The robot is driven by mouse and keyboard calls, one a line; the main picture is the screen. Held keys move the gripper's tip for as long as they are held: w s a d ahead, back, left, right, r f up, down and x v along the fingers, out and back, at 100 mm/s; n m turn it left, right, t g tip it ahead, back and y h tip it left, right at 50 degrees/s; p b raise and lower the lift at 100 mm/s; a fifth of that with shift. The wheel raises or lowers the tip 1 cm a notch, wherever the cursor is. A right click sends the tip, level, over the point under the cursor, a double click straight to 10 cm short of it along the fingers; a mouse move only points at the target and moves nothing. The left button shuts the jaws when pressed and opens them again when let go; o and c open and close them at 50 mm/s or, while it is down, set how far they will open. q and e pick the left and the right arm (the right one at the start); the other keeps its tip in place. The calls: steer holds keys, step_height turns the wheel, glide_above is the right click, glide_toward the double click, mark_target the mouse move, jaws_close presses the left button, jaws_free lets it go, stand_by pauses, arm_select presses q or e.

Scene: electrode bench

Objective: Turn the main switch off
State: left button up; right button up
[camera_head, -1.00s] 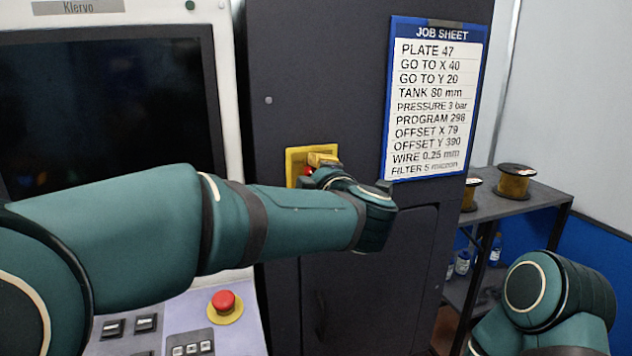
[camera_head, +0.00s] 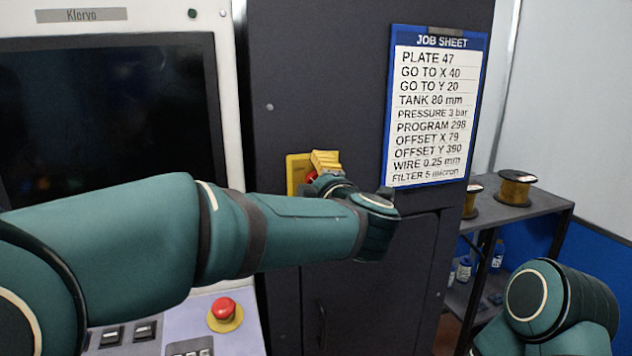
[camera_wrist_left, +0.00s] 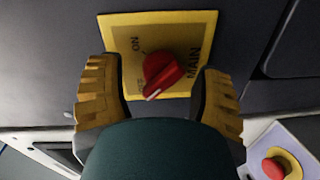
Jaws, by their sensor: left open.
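The main switch is a red rotary knob (camera_wrist_left: 162,72) on a yellow plate (camera_wrist_left: 118,24) marked ON and MAIN, seen turned sideways in the left wrist view. In the head view the plate (camera_head: 295,172) is on the dark cabinet, and my left wrist and a yellow finger partly hide the knob (camera_head: 310,177). My right gripper is out of view.
A red emergency button (camera_head: 223,308) sits on the control panel below my left arm. A job sheet (camera_head: 434,105) hangs right of the switch. A shelf (camera_head: 530,203) with wire spools stands at the right. A dark screen (camera_head: 105,115) is at the left.

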arm_select(q)
steer(key=v, duration=1.1)
steer(key=shift+s, duration=0.3)
steer(key=shift+d, duration=0.1)
